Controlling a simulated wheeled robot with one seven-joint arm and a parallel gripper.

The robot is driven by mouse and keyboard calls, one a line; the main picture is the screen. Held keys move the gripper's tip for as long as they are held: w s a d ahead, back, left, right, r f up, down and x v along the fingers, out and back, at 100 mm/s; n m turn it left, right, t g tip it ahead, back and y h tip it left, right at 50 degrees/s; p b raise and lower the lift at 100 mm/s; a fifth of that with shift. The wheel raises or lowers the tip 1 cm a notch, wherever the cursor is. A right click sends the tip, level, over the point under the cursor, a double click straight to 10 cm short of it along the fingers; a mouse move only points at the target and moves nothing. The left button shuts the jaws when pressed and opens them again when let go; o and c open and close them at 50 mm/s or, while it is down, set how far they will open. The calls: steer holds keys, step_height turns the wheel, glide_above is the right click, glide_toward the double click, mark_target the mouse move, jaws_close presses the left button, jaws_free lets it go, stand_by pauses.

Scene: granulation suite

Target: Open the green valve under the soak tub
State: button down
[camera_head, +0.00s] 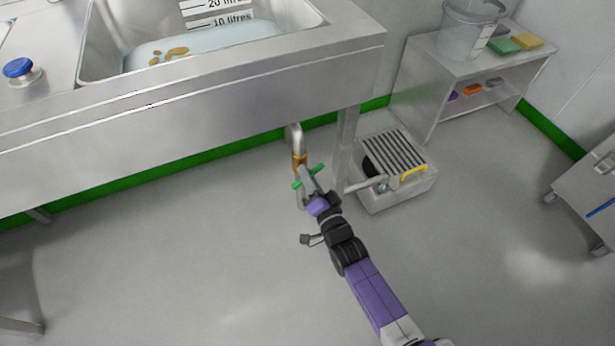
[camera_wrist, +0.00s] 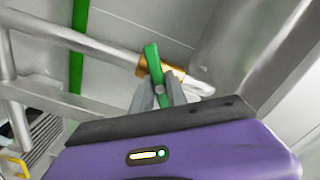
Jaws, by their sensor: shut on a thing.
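The soak tub (camera_head: 215,42) is a steel basin with water in it and litre marks on its back wall. A drain pipe (camera_head: 293,137) comes down under it to a brass valve body (camera_head: 299,162) with a green handle (camera_head: 314,174). In the wrist view the green valve handle (camera_wrist: 154,66) lies across the brass fitting (camera_wrist: 147,68), at an angle to the pipe. My gripper (camera_head: 307,182) is at the valve from below. In the wrist view its two fingers (camera_wrist: 160,94) are shut on the green handle, one on each side.
A grated floor box (camera_head: 397,155) with a yellow handle stands right of the valve, with a table leg (camera_head: 345,135) close by. A low steel shelf unit (camera_head: 440,75) holds a clear bucket (camera_head: 468,30). The floor in front is clear.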

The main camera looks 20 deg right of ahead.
steer(key=n+b, duration=0.2)
steer(key=n, duration=0.4)
steer(key=shift+f, duration=0.15)
steer(key=shift+n+b, duration=0.6)
steer(key=shift+n, duration=1.8)
steer(key=c, duration=1.3)
jaws_free()
steer(key=shift+s, duration=0.1)
steer(key=shift+s+p, duration=1.1)
steer(key=shift+s, duration=2.75)
